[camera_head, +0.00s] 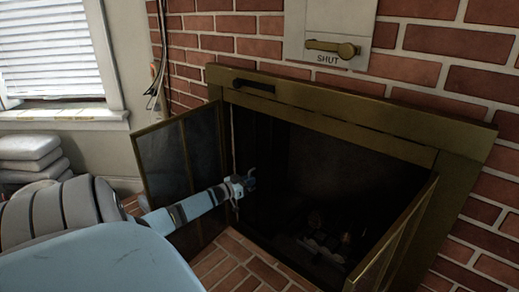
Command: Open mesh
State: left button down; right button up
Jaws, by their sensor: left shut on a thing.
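The brass-framed fireplace (420,138) is set in the brick wall. Its left glass door (175,155) and right glass door (398,240) both stand swung outward. Dark mesh (262,150) hangs inside the opening near its left side; its exact edges are hard to tell in the shadow. My left gripper (250,180) is at the left of the opening, just inside the left door, shut on what appears to be the mesh edge; the fingertips are small and dark. My right gripper is not in view.
A brass lever (332,47) on a plate marked SHUT is above the fireplace. Dim logs (325,240) lie inside. Brick hearth (245,265) extends in front. A window (50,50) and stacked cushions (30,155) are at the left.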

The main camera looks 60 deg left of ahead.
pick_arm(q)
jog(key=shift+s+a, duration=0.15)
jog(key=shift+a, duration=0.4)
jog(key=c, duration=1.2)
grip_release()
